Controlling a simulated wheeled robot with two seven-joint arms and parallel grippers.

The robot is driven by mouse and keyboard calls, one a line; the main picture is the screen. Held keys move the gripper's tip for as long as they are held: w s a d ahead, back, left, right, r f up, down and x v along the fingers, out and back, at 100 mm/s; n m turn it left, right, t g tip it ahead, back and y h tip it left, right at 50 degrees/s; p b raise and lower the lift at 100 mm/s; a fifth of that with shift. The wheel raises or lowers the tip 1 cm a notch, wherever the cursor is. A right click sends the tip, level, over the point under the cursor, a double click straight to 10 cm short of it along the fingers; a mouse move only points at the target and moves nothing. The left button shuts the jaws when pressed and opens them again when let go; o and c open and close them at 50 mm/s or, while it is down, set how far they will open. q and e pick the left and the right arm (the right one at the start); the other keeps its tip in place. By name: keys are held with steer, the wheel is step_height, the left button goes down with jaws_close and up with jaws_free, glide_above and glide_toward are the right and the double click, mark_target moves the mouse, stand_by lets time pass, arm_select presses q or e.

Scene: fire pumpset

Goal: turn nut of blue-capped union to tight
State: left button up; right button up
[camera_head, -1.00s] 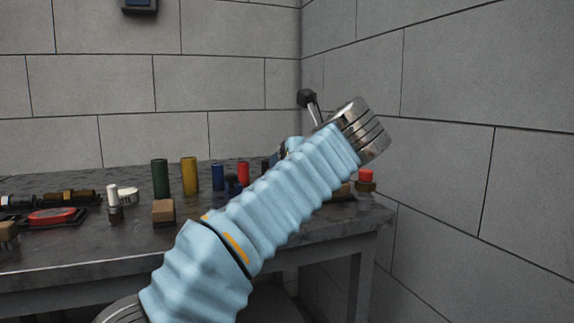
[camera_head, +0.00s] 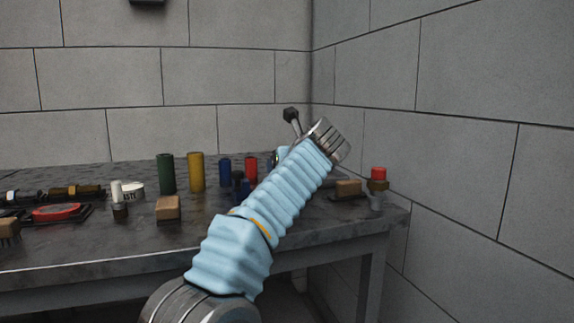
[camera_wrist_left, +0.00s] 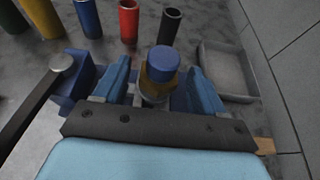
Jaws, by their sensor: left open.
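The blue-capped union (camera_wrist_left: 163,64) stands upright in the left wrist view, with a brass-coloured nut (camera_wrist_left: 157,84) below its cap. My left gripper (camera_wrist_left: 160,68) is open, with one blue finger on each side of the union. I cannot tell whether either finger touches the nut. A blue vise (camera_wrist_left: 78,84) is beside and behind the fingers, and its lower part is hidden by my gripper. In the head view my left arm hides the union and gripper. My right gripper is not in view.
Green (camera_head: 166,174), yellow (camera_head: 196,172), blue (camera_head: 224,172) and red (camera_head: 251,170) cylinders stand along the table's back. A grey tray (camera_wrist_left: 226,72) lies right of my gripper.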

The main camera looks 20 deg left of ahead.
arm_select(q)
steer(key=shift+w+a, duration=0.1)
steer(key=shift+w, duration=0.05)
steer(key=shift+c, duration=0.3)
steer(key=c, duration=1)
